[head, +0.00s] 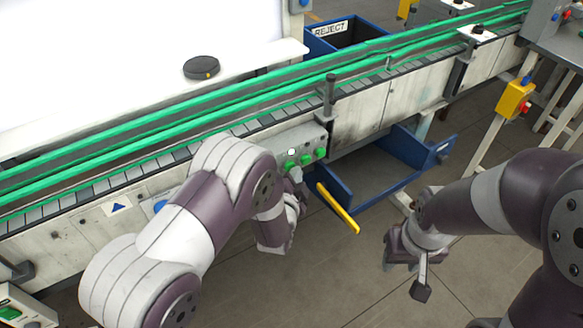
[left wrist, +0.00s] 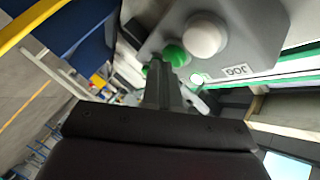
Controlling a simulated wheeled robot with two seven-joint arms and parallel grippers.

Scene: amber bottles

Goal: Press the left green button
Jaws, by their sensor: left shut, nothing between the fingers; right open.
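A grey control box (head: 313,133) is mounted on the side of the conveyor. It carries green buttons (head: 306,159) and a small lit white-green lamp (head: 291,152). My left gripper (head: 296,177) is shut and empty, just below the box's left end. In the left wrist view its closed fingertips (left wrist: 159,66) are close to a green button (left wrist: 175,54); I cannot tell whether they touch. A white knob (left wrist: 205,37), a lit button (left wrist: 198,78) and a JOG label (left wrist: 238,70) show beside it. My right gripper (head: 404,268) is open and empty, over the floor.
The conveyor (head: 360,105) with green rails runs diagonally behind the box. A blue bin (head: 350,180) with a yellow edge bar (head: 338,209) lies right of my left gripper. A REJECT bin (head: 345,38) is behind the conveyor. A yellow button box (head: 515,100) stands at right.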

